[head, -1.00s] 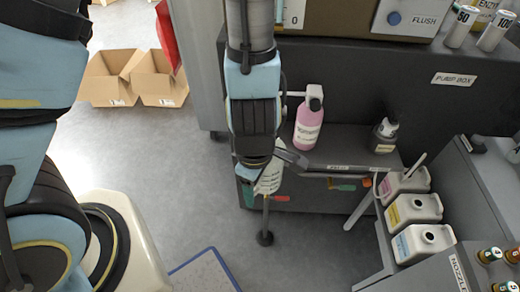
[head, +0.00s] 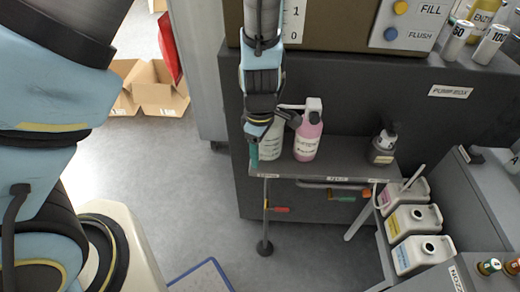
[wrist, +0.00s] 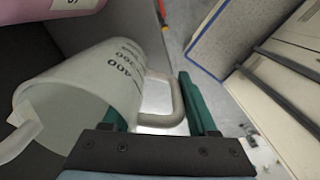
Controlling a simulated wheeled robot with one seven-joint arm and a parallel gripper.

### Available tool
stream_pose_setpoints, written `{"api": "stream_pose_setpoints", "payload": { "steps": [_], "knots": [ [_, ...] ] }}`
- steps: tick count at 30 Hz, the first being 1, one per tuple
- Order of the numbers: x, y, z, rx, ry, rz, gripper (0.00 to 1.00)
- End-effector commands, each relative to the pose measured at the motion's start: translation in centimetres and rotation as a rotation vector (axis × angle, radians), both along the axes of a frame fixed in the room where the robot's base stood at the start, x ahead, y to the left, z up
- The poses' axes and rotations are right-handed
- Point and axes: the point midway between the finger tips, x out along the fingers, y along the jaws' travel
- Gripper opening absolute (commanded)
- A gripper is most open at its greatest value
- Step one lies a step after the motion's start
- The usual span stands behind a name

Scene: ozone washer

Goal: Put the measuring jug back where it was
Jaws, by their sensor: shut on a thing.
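The measuring jug (wrist: 90,85) is pale and translucent with dark volume marks. In the wrist view its handle (wrist: 165,105) lies between the green fingers of my gripper (wrist: 165,110), which is shut on it. In the head view the jug (head: 271,142) is partly hidden behind my gripper (head: 256,152). It is at the left end of the grey shelf (head: 345,150), just left of the pink bottle (head: 309,134). I cannot tell whether its base touches the shelf.
A dark pump bottle (head: 384,144) stands at the shelf's right. White canisters (head: 412,220) stand at the right. The shelf is clear between the pink and dark bottles.

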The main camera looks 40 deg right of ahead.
Motion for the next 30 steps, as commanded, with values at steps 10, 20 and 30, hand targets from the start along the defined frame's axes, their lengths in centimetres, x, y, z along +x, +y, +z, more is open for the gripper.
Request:
{"api": "stream_pose_setpoints", "payload": {
  "steps": [10, 20, 30],
  "knots": [
    [0.7, -0.5, -1.5, 0.000, -0.001, 0.000, 0.00],
    [0.7, -0.5, -1.8, 0.001, 0.000, 0.000, 0.69],
    [0.7, -0.5, -1.7, 0.001, 0.000, 0.000, 0.89]
  ]
}}
